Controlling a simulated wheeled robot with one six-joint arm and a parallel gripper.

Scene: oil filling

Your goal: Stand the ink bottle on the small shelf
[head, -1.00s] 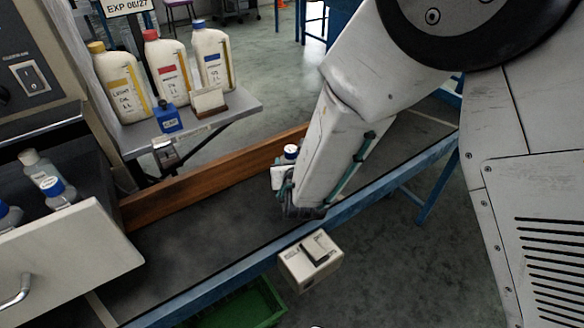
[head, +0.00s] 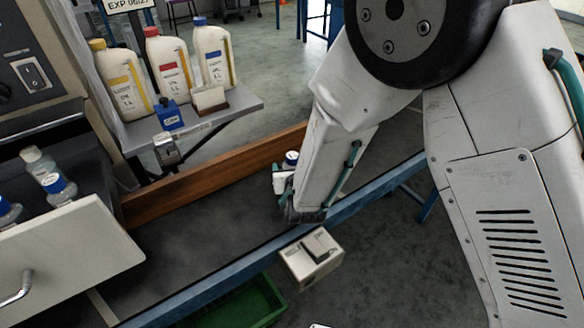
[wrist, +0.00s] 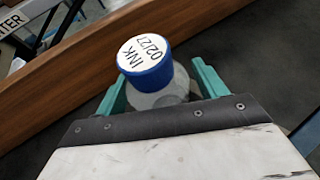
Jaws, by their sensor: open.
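The ink bottle (wrist: 146,65) has a blue cap with a white top reading "INK 02/27" in the wrist view. It stands on the dark bench beside the wooden rail, and its small cap (head: 291,157) shows in the head view. My gripper (wrist: 158,86) is open, with one green finger on each side of the bottle. I cannot tell whether either finger touches it. The lower bottle is partly hidden by its cap and my gripper. The small grey shelf (head: 243,108) is at the upper left in the head view.
An open drawer (head: 62,245) with bottles is at left. A wooden rail (head: 210,175) lies between bench and shelf. A beige box (head: 311,262) is at the bench front.

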